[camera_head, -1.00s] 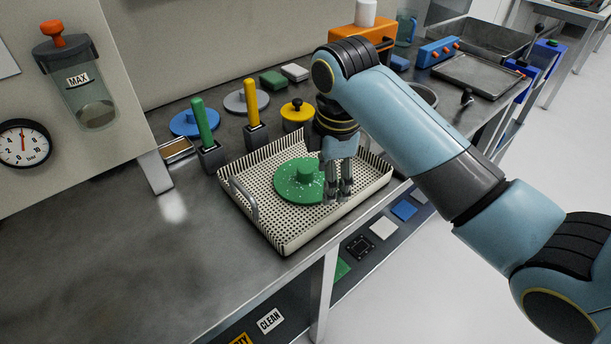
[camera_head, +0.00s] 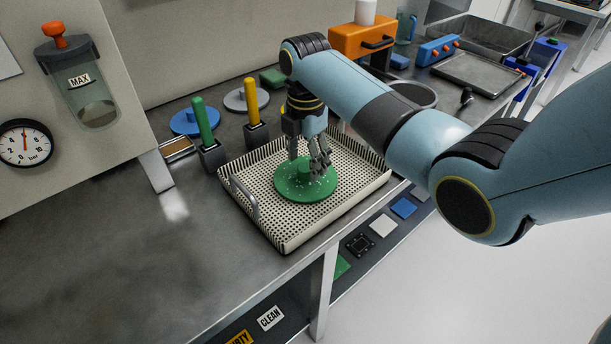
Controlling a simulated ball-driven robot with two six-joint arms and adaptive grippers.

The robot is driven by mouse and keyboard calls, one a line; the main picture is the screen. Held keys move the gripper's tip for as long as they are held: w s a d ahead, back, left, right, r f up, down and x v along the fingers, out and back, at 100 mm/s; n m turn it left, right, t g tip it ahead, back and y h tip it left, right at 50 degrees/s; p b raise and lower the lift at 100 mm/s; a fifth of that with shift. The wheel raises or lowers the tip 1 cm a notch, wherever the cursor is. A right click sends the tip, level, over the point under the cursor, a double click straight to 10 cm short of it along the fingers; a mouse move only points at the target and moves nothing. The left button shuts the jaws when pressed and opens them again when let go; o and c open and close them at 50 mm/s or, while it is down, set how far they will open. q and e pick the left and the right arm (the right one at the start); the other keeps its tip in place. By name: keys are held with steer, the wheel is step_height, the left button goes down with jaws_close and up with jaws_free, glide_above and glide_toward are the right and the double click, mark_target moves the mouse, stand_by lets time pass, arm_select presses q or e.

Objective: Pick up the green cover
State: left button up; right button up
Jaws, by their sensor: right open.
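The green cover (camera_head: 297,190) is a round disc with a raised knob in its middle. It lies flat in a perforated cream tray (camera_head: 345,209) on the metal bench. My right gripper (camera_head: 309,169) points down over the cover, with its fingers open around or just above the knob. The fingers partly hide the knob, and I cannot tell whether they touch it. My left gripper is not in view.
A blue disc (camera_head: 193,122) and a grey disc (camera_head: 241,98) lie behind the tray. Green (camera_head: 203,119) and yellow (camera_head: 251,101) handles stand upright in dark holders near the tray's back left. The bench left of the tray is clear.

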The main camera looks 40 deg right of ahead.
step_height(320, 180, down, 2)
steer(key=shift+f, duration=0.25)
jaws_close()
stand_by(0.3)
